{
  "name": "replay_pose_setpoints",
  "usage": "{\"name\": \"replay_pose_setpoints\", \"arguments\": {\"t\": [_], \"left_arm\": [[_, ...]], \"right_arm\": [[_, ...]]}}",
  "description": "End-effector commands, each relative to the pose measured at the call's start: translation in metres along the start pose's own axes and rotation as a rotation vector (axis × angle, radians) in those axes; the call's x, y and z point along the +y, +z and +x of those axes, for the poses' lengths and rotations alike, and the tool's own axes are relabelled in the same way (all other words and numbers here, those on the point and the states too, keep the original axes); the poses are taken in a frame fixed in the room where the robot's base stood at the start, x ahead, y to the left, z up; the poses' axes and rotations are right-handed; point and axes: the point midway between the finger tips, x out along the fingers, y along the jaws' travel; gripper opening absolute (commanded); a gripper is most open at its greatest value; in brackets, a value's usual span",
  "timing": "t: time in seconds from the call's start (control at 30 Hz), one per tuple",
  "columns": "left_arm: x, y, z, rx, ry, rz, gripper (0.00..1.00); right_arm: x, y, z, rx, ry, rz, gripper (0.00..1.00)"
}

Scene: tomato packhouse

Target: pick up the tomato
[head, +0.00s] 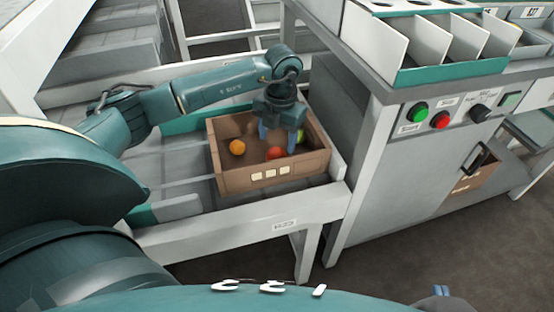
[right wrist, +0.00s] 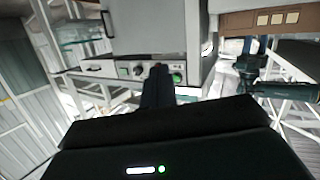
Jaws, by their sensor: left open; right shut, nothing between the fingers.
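A brown crate (head: 235,181) stands on the grey conveyor in the head view, with several round fruits in it. An orange tomato (head: 237,147) lies at its left, a red tomato (head: 275,153) near the middle, and a green one (head: 300,136) at the right, partly hidden by my gripper. My left gripper (head: 277,141) points down into the crate, open, its fingers above and behind the red tomato; contact cannot be told. My right gripper (head: 440,291) is at the bottom edge, far from the crate. In the right wrist view it is shut and empty (right wrist: 159,75).
A grey cabinet with a green button (head: 419,112) and a red button (head: 440,120) stands right of the crate. White dividers (head: 455,38) stand on top of it. The conveyor's white side rail (head: 240,228) runs in front of the crate.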

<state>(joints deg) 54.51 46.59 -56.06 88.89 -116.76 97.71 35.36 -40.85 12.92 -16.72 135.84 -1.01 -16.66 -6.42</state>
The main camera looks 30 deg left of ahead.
Motion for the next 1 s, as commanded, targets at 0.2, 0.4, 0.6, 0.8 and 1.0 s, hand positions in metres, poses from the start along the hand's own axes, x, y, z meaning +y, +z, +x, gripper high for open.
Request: {"name": "replay_pose_setpoints", "arguments": {"t": [0.2, 0.4, 0.6, 0.8, 1.0], "left_arm": [[-0.003, -0.001, 0.021, 0.003, -0.002, 0.002, 0.62], [-0.004, -0.001, 0.050, 0.002, -0.002, 0.001, 0.62], [-0.004, -0.001, 0.057, 0.000, -0.002, 0.002, 0.62], [-0.004, -0.001, 0.057, 0.000, -0.002, 0.002, 0.58], [-0.004, -0.001, 0.057, -0.001, -0.002, 0.002, 0.41]], "right_arm": [[-0.001, 0.002, 0.002, 0.032, 0.003, -0.013, 0.00], [-0.002, 0.000, 0.005, 0.095, 0.005, -0.033, 0.00], [-0.002, -0.002, 0.005, 0.115, 0.005, -0.039, 0.00], [-0.002, -0.003, 0.005, 0.114, 0.006, -0.039, 0.00], [-0.002, -0.002, 0.005, 0.113, 0.005, -0.038, 0.00]]}}
